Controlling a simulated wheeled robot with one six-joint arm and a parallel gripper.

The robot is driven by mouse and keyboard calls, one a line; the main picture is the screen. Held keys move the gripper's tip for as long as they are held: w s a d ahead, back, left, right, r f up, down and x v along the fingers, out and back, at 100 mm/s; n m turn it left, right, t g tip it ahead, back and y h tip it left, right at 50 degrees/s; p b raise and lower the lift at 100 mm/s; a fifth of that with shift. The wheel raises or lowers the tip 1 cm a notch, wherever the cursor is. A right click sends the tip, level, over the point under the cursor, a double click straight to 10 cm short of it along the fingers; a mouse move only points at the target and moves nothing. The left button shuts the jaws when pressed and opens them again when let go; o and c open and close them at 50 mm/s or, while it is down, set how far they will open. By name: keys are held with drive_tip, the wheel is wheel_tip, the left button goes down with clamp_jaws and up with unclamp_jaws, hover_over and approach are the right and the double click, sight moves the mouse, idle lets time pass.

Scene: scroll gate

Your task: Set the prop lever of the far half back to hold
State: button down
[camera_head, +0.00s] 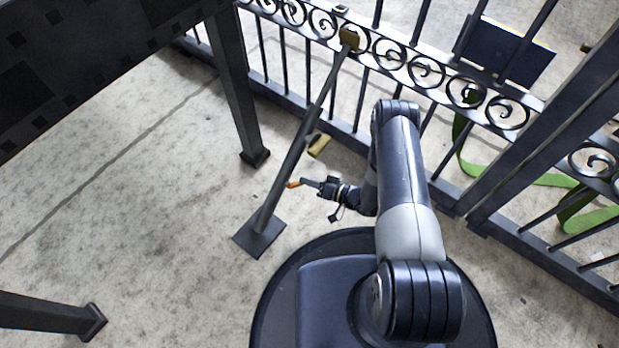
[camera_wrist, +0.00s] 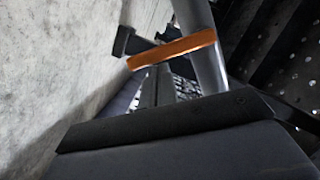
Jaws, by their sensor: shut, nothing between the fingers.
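The grey prop (camera_head: 292,172) slants from a square foot plate on the floor up to a yellow-brown pad on the gate (camera_head: 408,68). A short orange bar (camera_head: 293,184), which looks like the prop lever, shows beside the lower part of the prop. In the wrist view the orange bar (camera_wrist: 172,48) lies crosswise, slightly tilted, with the grey prop tube (camera_wrist: 203,60) behind it. My gripper (camera_head: 308,183) is shut and empty, its tips close to the orange bar. I cannot tell whether they touch. The lever's pivot is not clear.
A yellow block (camera_head: 319,146) shows near the prop's middle; I cannot tell whether it is attached. A dark table-like frame (camera_head: 235,90) stands at the left. A green strap (camera_head: 480,172) hangs at the gate and trails on the floor. The floor left of the prop is clear.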

drive_tip(key=shift+s+a+f+m, duration=0.15)
drive_tip(key=shift+s+a+f, duration=0.1)
drive_tip(key=shift+f, duration=0.2)
drive_tip(key=shift+s+a+f+m, duration=0.15)
drive_tip(key=shift+s+f, duration=0.1)
drive_tip(key=shift+f, duration=0.2)
drive_tip(key=shift+s+a+f, duration=0.55)
drive_tip(key=shift+s+f, duration=0.1)
drive_tip(key=shift+s, duration=0.05)
drive_tip(key=shift+s, duration=0.1)
